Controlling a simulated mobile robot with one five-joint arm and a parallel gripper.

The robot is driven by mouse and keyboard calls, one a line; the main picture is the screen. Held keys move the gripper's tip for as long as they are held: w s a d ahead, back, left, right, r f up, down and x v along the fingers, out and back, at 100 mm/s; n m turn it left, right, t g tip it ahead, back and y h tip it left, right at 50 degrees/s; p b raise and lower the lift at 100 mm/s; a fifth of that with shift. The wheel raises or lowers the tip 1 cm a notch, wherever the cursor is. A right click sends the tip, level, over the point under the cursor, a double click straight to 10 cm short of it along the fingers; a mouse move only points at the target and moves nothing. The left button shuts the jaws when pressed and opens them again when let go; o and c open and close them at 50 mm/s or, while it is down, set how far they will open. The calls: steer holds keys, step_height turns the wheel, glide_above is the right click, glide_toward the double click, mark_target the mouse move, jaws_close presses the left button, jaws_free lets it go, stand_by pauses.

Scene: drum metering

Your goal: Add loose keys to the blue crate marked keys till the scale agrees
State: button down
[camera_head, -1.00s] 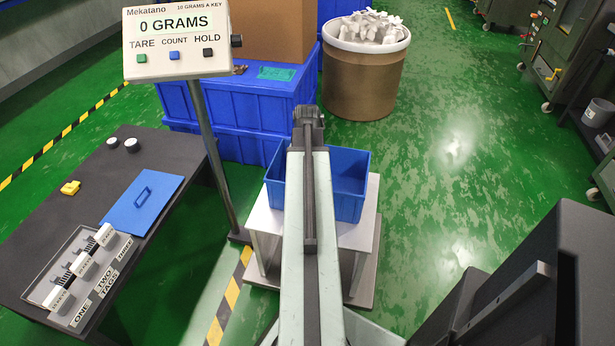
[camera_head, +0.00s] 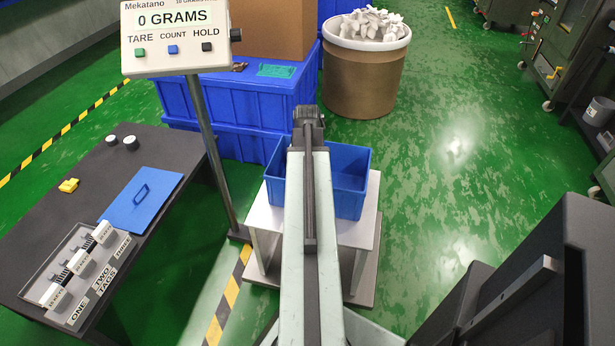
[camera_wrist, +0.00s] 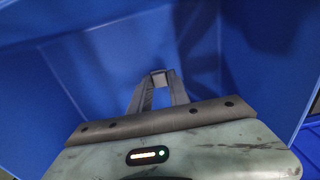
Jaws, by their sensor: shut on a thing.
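The blue crate (camera_head: 350,193) stands on the white scale platform (camera_head: 366,232), partly hidden behind my arm. No keys mark shows on it. My gripper (camera_wrist: 158,76) is inside blue walls in the wrist view, its fingers closed together at the tips on a small grey piece, too small to tell if it is a key. In the head view my arm hides the fingers. The scale display (camera_head: 175,38) reads 0 GRAMS, with TARE, COUNT and HOLD buttons. A brown drum (camera_head: 362,85) with a white rim holds a heap of pale loose pieces (camera_head: 368,24).
Blue bins (camera_head: 245,105) with a cardboard box stand behind. Green floor right of the platform is clear.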

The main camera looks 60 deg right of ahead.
steer(key=shift+f+b, duration=0.95)
steer(key=shift+f, duration=0.05)
stand_by(0.4)
steer(key=c, duration=1.1)
jaws_free()
steer(key=shift+c, duration=0.2)
steer(key=shift+r, duration=0.1)
step_height(320, 180, up, 8)
steer(key=p, duration=0.8)
